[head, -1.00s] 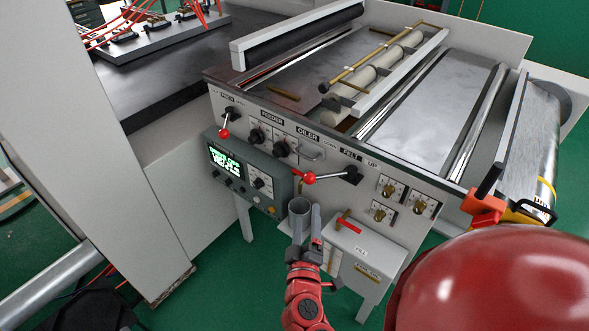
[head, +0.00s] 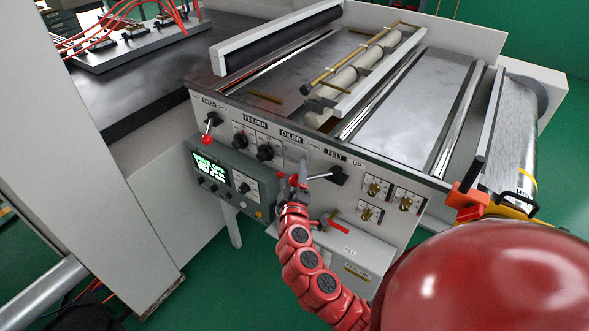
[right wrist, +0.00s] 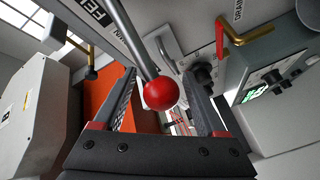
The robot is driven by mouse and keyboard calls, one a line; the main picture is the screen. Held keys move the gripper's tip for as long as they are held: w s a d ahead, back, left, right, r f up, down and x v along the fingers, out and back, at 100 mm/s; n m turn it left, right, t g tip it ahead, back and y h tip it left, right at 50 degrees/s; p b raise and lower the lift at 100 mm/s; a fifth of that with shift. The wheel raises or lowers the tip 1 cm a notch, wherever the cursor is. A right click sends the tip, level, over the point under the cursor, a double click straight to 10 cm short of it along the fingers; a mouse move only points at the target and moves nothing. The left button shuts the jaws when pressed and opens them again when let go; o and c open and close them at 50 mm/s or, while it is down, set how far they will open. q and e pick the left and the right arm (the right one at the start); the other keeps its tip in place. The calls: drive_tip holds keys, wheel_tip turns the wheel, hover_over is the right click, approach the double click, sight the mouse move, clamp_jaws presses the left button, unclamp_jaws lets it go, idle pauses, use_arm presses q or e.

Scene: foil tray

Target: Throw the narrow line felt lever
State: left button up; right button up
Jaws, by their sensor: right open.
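The felt lever is a thin metal rod (head: 318,177) on a black hub (head: 338,175), under the FELT label on the grey front panel. In the right wrist view the red ball (right wrist: 161,93) sits between the two fingers of my right gripper (right wrist: 164,100), with the rod (right wrist: 131,38) running up and left. The fingers are open with gaps visible at both sides of the ball. My left gripper is not in view.
Another red-ball lever (head: 210,124) is on the panel's left. Black feeder knobs (head: 265,152), a grey control box (head: 226,178) with green display and brass knobs (head: 374,188) are nearby.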

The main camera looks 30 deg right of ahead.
drive_tip(key=shift+w+d+f, duration=0.1)
drive_tip(key=shift+w+d, duration=0.25)
drive_tip(key=shift+w, duration=0.1)
clamp_jaws()
idle(1.2)
